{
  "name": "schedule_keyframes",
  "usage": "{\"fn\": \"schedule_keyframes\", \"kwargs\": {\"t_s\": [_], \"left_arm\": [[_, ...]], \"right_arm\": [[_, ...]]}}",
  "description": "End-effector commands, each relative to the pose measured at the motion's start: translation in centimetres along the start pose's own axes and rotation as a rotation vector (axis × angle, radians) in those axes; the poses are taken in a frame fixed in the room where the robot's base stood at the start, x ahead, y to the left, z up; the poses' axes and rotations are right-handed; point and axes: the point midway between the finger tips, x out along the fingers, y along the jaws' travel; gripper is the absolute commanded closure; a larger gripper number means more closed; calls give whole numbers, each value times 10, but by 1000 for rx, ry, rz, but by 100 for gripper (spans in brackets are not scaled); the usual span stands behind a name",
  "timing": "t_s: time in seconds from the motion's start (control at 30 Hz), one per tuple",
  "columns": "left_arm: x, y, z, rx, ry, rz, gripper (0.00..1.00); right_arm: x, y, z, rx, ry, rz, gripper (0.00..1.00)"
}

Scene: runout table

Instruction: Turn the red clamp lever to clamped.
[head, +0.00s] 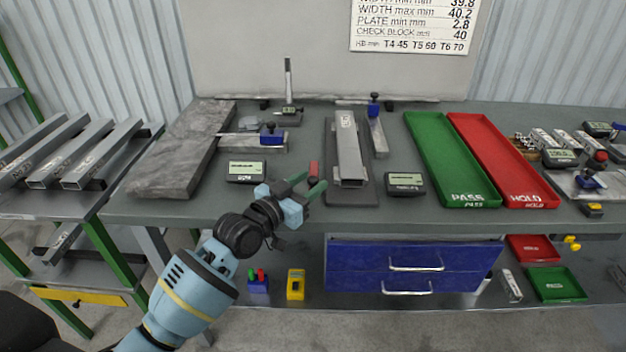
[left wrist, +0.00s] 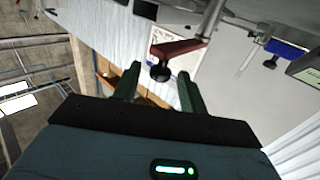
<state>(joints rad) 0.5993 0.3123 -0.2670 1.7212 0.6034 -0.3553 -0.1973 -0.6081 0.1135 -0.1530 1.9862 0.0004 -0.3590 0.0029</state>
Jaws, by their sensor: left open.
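The red clamp lever (head: 313,172) is small in the head view, at the left edge of a dark fixture plate (head: 352,198) near the table's front. A steel tube (head: 349,150) lies on that plate. My left gripper (head: 308,187) is open, its green fingers right by the lever at the table edge. In the left wrist view the red lever (left wrist: 182,49) lies just beyond the open fingertips (left wrist: 160,82), with a dark knob (left wrist: 160,72) below it. The fingers do not appear closed around it; exact contact cannot be told. My right gripper is not in view.
A digital display (head: 246,171) stands left of the lever and another (head: 404,183) right of the plate. A grey stone slab (head: 182,155) lies at left. Green PASS (head: 450,160) and red HOLD (head: 500,160) trays lie right. Blue drawers (head: 415,265) hang below the table.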

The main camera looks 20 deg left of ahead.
Motion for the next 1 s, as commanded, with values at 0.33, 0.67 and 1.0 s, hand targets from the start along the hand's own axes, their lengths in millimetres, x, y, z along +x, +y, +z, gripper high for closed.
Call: {"fn": "schedule_keyframes", "kwargs": {"t_s": [0.33, 0.67, 1.0], "left_arm": [[19, 0, 1, -1, -1, 0, 58], [19, 0, 0, -1, -1, 0, 76], [19, 0, 1, -1, -1, 0, 100]], "right_arm": [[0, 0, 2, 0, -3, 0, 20], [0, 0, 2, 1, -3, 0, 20], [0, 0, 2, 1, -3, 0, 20]]}}
